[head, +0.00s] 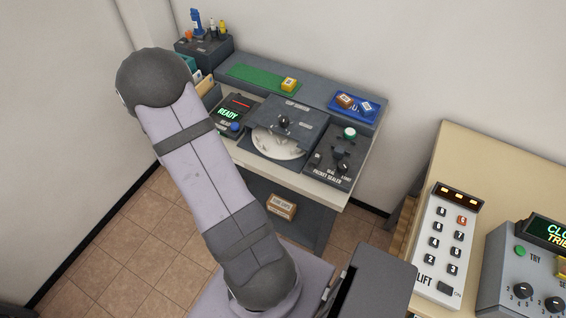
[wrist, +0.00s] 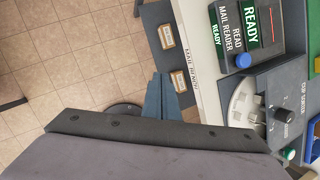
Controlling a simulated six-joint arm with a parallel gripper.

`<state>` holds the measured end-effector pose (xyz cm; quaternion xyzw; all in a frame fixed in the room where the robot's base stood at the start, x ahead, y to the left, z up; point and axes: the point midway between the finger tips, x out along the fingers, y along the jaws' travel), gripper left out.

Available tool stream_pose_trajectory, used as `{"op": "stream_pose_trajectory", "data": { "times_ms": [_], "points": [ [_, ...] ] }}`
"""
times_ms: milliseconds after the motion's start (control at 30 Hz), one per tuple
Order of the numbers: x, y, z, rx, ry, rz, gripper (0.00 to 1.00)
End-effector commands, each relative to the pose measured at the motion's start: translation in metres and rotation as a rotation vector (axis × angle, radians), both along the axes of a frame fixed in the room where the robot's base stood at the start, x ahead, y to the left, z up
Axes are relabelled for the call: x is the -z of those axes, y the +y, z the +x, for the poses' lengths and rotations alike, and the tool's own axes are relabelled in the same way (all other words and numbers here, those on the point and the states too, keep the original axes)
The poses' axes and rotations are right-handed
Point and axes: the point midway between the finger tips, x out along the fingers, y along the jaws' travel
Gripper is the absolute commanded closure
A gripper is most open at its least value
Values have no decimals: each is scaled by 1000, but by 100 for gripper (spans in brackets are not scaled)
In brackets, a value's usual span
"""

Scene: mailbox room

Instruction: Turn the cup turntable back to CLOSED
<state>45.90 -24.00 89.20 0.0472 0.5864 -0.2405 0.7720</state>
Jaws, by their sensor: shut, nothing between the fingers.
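The cup turntable (head: 278,146) is a pale disc in the desk unit, partly under a dark grey cover (head: 300,118) with a black knob (head: 284,121). In the wrist view the turntable (wrist: 243,102) is at the right, with the knob (wrist: 281,115) on its cover beside it. The small lettering by the knob is too small to read surely. My gripper (wrist: 163,76) is shut and empty. In the wrist view it appears left of the turntable, in front of the desk and apart from it. I cannot make out its fingers in the head view.
The mail reader (head: 232,115) reads READY, left of the turntable. The packet sealer (head: 333,158) is to its right. A green mat (head: 255,78) and blue tray (head: 367,107) lie behind. Labelled boxes (wrist: 167,37) sit below the desk. A lift panel (head: 441,245) stands at right.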

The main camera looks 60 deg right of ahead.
Motion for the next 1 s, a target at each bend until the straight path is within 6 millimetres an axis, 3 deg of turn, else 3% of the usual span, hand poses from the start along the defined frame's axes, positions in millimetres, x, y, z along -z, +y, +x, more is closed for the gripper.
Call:
{"op": "stream_pose_trajectory", "data": {
  "times_ms": [33,200,400,633,1000],
  "points": [
    [7,3,-19,-21,70,-31,100],
    [0,-16,-90,-10,294,-148,100],
    [-22,-45,-149,53,487,-315,100],
    [-45,-62,-170,171,537,-420,100],
    [-37,-69,-173,186,528,-417,100]
  ]
}}
